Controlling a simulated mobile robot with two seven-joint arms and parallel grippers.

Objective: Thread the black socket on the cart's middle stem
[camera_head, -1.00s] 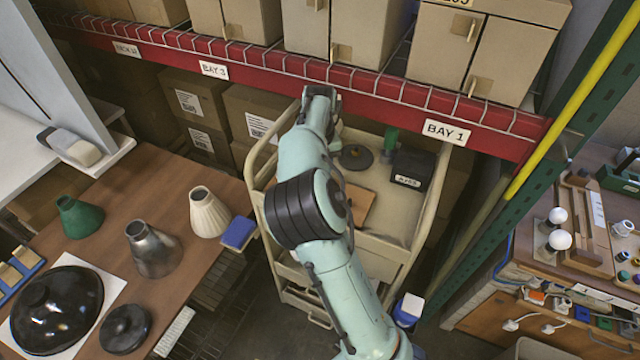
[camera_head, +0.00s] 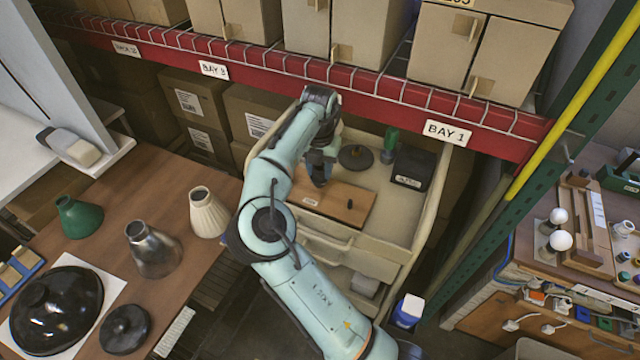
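The cart (camera_head: 428,215) is a cream trolley below the shelf, with a brown wooden board (camera_head: 345,190) on its top. A short dark stem (camera_head: 350,204) stands on the right part of the board. My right gripper (camera_head: 319,182) points down over the left-middle part of the board, left of that stem. Its fingertips are small and dark, so I cannot tell whether they are open or shut. I cannot make out the black socket at the fingertips, and the gripper covers that part of the board. My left gripper is out of view.
On the cart behind the board are a dark round disc (camera_head: 355,157), a green bottle (camera_head: 390,143) and a black box (camera_head: 412,167). The red shelf beam (camera_head: 380,92) runs close above my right wrist. A table with lampshades (camera_head: 152,250) stands left.

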